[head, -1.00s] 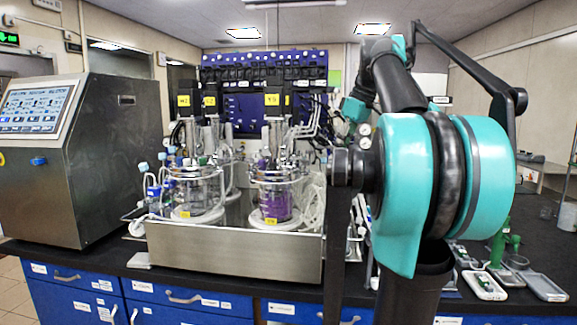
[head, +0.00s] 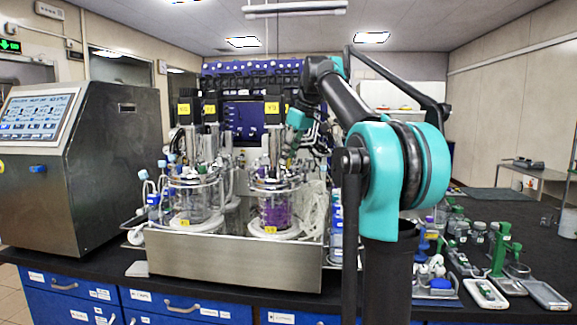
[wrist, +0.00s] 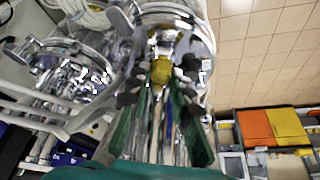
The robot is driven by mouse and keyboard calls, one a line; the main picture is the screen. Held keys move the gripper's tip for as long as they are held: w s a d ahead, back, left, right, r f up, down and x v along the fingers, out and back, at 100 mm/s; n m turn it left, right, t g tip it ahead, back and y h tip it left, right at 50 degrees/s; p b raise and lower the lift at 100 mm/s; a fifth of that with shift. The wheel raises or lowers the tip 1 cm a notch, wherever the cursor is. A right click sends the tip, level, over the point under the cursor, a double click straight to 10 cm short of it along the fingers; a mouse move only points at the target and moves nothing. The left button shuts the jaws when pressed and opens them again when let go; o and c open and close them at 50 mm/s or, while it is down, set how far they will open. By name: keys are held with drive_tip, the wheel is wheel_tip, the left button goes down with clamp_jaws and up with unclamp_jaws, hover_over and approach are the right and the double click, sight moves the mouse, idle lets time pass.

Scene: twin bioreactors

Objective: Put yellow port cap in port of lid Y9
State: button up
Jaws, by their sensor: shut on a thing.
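The yellow port cap (wrist: 162,71) shows in the wrist view between the fingertips of my gripper (wrist: 160,82), which is shut on it. The cap lies in front of a shiny metal lid (wrist: 186,22) with fittings on it. I cannot tell whether the cap touches a port, and the port opening is not clear. In the head view my gripper (head: 287,160) is at the top of the right glass vessel (head: 275,208), which holds purple liquid. The cap is too small to make out there. The lid's lettering is not readable.
A second glass vessel (head: 193,205) stands to the left in the same steel tray (head: 235,262). Tubes, posts and tall motors crowd both lids. A steel console (head: 108,165) stands at the left. Green stands and small trays (head: 487,293) lie on the black bench at the right.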

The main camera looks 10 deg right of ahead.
sight(288, 164)
drive_tip(key=shift+f, duration=1.5)
drive_tip(key=shift+f, duration=0.15)
drive_tip(key=o, duration=0.6)
drive_tip(key=v, duration=1.2)
